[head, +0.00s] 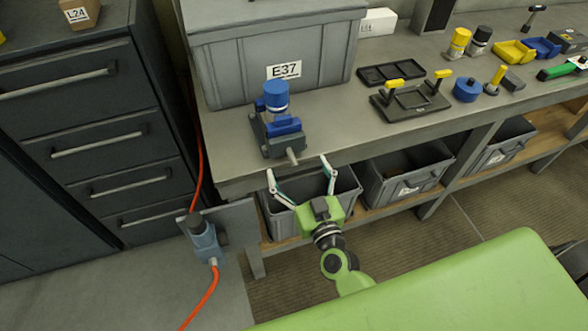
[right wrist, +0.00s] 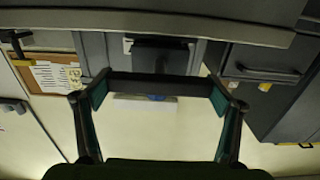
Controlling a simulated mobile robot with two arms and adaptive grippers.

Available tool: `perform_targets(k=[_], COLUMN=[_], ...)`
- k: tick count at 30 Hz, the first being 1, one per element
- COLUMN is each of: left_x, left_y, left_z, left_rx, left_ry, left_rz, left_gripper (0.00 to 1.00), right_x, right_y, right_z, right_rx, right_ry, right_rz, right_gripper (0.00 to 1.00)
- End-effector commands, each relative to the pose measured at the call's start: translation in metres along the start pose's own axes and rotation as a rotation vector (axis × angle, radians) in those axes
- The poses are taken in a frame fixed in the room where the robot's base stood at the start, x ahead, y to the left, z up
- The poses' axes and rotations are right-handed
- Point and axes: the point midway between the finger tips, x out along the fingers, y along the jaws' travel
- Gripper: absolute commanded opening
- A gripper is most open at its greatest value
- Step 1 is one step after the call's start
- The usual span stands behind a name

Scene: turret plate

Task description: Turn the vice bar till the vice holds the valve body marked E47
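The vice (head: 283,143) is dark grey with blue parts and stands near the front edge of the bench. A blue cylindrical part (head: 275,95) with a dark band sits at its top; I cannot read a marking on it. A short pale bar end (head: 292,156) sticks out from the vice's front, over the bench edge. My right gripper (head: 298,166) is open in front of the vice, its fingers spread either side of the bar end. In the right wrist view the fingers are also spread, with a dark crosspiece (right wrist: 160,86) between them that I cannot identify. My left gripper is out of view.
A grey bin marked E37 (head: 283,71) stands behind the vice. A black holder with yellow handles (head: 412,99) and small parts lie to the right. Grey bins (head: 405,172) sit on the shelf below. A drawer cabinet (head: 85,130) and orange cable (head: 198,160) are at the left.

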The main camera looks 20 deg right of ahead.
Motion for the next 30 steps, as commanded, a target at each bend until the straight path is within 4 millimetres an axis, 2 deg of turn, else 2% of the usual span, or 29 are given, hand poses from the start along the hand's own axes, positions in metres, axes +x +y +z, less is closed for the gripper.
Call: perform_targets(k=[14, 30], left_x=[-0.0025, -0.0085], left_y=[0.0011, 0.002], left_z=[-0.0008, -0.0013], left_rx=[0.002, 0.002], left_ry=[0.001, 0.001], left_rz=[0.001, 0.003], left_gripper=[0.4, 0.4], right_x=[0.0, -0.0008], right_y=[-0.0019, -0.0032], right_z=[-0.0009, 0.0008], right_rx=[0.084, 0.546], right_ry=[-0.001, -0.005], right_rz=[-0.004, -0.006], right_gripper=[0.65, 0.65])
